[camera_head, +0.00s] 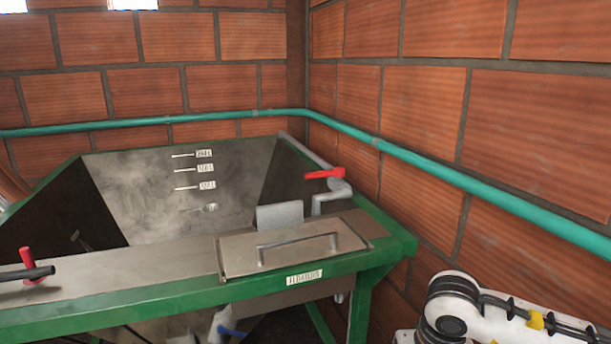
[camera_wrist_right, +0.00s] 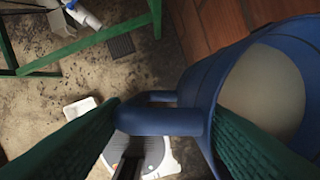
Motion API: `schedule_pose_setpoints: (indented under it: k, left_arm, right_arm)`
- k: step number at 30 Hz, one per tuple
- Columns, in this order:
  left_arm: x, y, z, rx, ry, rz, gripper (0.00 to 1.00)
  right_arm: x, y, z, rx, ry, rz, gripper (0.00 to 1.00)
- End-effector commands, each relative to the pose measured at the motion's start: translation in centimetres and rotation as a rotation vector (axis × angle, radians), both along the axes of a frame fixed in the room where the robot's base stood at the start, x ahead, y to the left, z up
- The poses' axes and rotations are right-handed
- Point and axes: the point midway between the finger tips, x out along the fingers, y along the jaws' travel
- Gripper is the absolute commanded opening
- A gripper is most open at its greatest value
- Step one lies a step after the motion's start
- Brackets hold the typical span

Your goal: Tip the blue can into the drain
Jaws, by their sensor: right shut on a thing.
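The blue can (camera_wrist_right: 209,88) is at the right of the right wrist view. Its round mouth faces the camera, and a pale surface (camera_wrist_right: 262,95) shows inside. My right gripper (camera_wrist_right: 160,116) has its green ridged fingers on either side of the can's blue handle and is shut on it. A small dark square grate in the floor, which looks like the drain (camera_wrist_right: 121,46), lies in the upper middle of that view, apart from the can. The head view shows neither can nor drain. My left gripper is not in view.
A green-framed metal hopper (camera_head: 170,180) with a lidded cover (camera_head: 293,250) fills the head view's left and middle. A red-handled valve (camera_head: 324,173) and teal pipe (camera_head: 440,172) run near brick walls. Green frame legs (camera_wrist_right: 90,52) stand near the grate.

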Motion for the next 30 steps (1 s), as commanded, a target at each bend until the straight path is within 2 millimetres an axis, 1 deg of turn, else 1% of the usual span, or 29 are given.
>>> schedule_pose_setpoints:
  k: [8,15,18,30]
  left_arm:
    - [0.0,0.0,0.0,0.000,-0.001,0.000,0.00]
    - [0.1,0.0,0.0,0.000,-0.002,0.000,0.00]
    - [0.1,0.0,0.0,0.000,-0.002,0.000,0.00]
    - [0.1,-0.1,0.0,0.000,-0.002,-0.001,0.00]
  right_arm:
    - [-0.1,0.0,0.3,0.001,-0.005,-0.001,0.00]
    - [-3.2,0.0,1.9,0.000,-0.007,-0.002,0.00]
    - [-3.8,0.0,2.1,0.000,-0.005,-0.003,0.00]
    - [-3.9,0.0,2.1,0.000,-0.003,-0.003,0.00]
